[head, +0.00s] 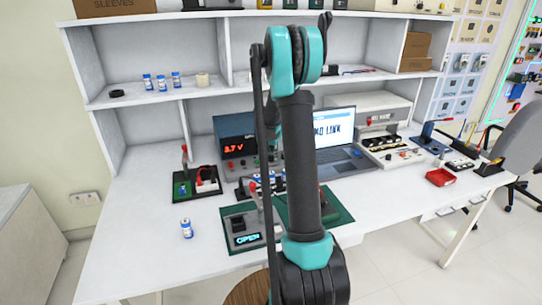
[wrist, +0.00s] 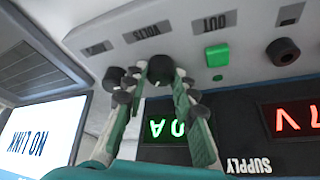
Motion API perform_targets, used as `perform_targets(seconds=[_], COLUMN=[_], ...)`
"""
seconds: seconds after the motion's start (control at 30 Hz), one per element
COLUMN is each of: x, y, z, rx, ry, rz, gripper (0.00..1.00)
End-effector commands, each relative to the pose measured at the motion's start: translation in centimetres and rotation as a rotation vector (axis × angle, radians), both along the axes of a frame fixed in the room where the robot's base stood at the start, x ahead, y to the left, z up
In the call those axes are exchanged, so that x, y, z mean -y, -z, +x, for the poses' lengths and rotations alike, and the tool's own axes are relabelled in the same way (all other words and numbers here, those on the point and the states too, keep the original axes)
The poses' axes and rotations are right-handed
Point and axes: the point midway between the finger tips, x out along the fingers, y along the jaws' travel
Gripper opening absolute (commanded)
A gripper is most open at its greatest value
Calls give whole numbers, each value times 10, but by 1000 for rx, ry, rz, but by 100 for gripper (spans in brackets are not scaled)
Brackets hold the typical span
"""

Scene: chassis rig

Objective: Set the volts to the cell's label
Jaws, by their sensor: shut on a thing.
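The power supply (head: 232,130) is a dark blue box at the back of the bench, with a red display reading about 3.7 V in the head view. In the wrist view its panel is upside down: the black VOLTS knob (wrist: 160,68) is between the fingertips of my gripper (wrist: 152,82), which is shut on it. The red volts display (wrist: 298,118) is cut off at the edge, and a finger partly covers the green amps display (wrist: 165,127). A blue-and-white cell (head: 186,229) stands on the bench; its label is too small to read. My arm hides the gripper in the head view.
A green OUT button (wrist: 217,55) and another black knob (wrist: 283,52) are close to my gripper. A laptop (head: 338,135) reading NO LINK stands beside the supply. A fixture (head: 243,228) showing OPEN lies in front. More cells (head: 161,81) stand on the shelf. The bench's front left is mostly clear.

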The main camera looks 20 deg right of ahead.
Motion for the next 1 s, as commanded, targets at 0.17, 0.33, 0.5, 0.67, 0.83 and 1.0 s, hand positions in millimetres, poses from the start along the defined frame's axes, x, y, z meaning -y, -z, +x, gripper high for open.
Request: perform_targets(seconds=[0.17,0.33,0.5,0.67,0.83,1.0], x=[-2,-2,-3,-3,-3,-3], y=[0,0,0,0,0,0], z=[2,2,3,3,4,5], rx=[0,0,0,0,1,0], ry=[165,326,485,626,749,838], rz=[-1,-1,0,0,0,0], gripper=[0,0,0,0,0,0])
